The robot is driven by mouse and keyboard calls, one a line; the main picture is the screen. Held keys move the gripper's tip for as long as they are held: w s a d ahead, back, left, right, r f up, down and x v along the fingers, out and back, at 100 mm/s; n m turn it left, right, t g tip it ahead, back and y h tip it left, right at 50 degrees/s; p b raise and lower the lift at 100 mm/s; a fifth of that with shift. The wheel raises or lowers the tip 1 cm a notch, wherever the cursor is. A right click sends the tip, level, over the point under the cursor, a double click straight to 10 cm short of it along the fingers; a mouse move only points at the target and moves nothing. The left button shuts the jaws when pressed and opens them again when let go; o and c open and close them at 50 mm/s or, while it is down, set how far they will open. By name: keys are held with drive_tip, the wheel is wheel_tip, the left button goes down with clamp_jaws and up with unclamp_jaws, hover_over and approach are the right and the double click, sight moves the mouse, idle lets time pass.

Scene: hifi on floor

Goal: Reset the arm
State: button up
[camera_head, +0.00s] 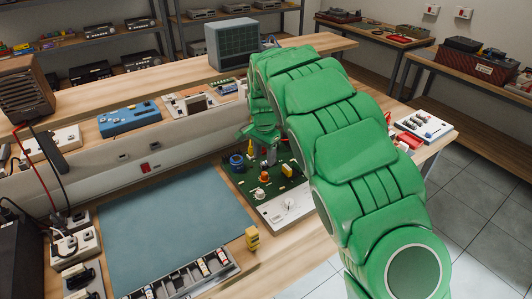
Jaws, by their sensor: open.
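My green arm reaches up from the lower right over the workbench (245,283) and bends down at its far end. My gripper (268,155) points down above the green circuit board (275,183) and is small and partly hidden in this view. Its jaws are open. The arm hides part of the bench and whatever lies right behind it. The board carries a blue coil (237,163), an orange-topped part (265,176) and a yellow part (287,170). I cannot tell whether the gripper touches any of them.
A blue-grey mat (170,230) lies left of the board, with a parts tray (190,278) along its front edge. A yellow block (252,238) stands near the front. Instruments, including a blue box (128,118) and a grey monitor (232,43), fill the raised shelf. The mat is clear.

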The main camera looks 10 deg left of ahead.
drive_tip(key=shift+d+r, duration=0.3)
drive_tip(key=shift+d, duration=0.05)
drive_tip(key=s+d+r+n, duration=0.1)
drive_tip(key=s+d+r, duration=0.65)
drive_tip(key=d, duration=0.35)
drive_tip(key=s+d+r+n, duration=0.1)
drive_tip(key=s+d+r, duration=0.5)
drive_tip(key=s+d, duration=0.4)
drive_tip(key=s+d+n+g, duration=0.1)
drive_tip(key=s+d, duration=0.3)
drive_tip(key=s, duration=1)
drive_tip(key=s+d+f+n, duration=0.1)
drive_tip(key=s+d+n, duration=0.2)
drive_tip(key=s, duration=1.1)
drive_tip(key=shift+d+g, duration=0.4)
drive_tip(key=shift+d, duration=0.65)
